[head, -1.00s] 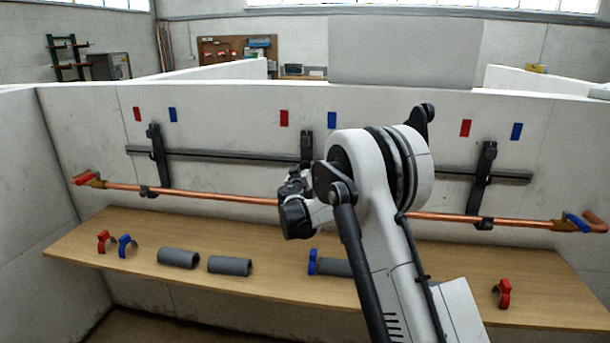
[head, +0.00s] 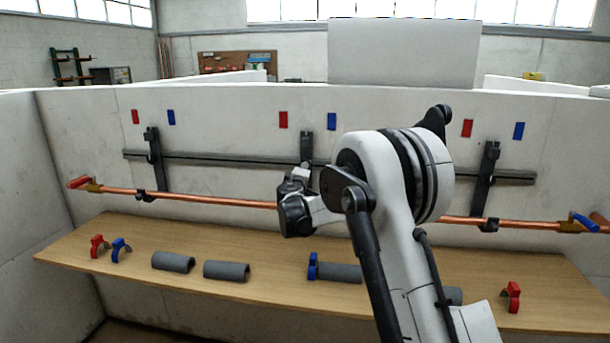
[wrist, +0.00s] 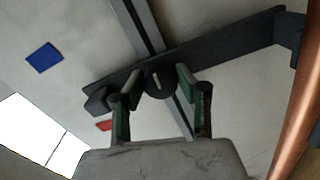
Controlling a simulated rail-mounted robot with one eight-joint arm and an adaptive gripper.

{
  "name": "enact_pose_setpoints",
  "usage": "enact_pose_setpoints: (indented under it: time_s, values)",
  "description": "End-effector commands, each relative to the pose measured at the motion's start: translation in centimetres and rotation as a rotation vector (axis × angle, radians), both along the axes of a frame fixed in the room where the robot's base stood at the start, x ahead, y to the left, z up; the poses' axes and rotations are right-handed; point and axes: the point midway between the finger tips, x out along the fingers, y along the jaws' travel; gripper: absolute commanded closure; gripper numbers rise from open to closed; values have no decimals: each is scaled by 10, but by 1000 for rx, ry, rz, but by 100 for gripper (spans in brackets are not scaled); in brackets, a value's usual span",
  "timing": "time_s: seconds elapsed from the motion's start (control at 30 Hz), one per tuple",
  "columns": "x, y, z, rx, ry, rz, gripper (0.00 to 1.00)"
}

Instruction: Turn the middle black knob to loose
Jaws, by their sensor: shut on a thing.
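The middle black knob (wrist: 158,86) shows in the wrist view as a round black piece with a pale line, on a dark upright bracket (wrist: 225,50). My gripper (wrist: 157,88) has one finger on each side of it and is shut on it. In the head view the middle bracket (head: 306,145) stands on the dark rail, and my gripper is in front of its lower part. My wrist hides the knob there. In the wrist view the pale line runs nearly along the fingers' direction; I see no loose or tight marking.
A copper pipe (head: 180,195) runs along the wall below the dark rail (head: 225,160); it is close at the right in the wrist view. The wooden shelf (head: 140,278) below holds grey sleeves (head: 226,271) and red and blue clips (head: 97,246).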

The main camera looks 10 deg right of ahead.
Motion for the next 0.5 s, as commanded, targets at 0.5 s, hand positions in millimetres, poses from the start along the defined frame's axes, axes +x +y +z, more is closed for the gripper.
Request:
enact_pose_setpoints:
  time_s: [0.5]
  values:
    - [0,0,0,-457,178,0,94]
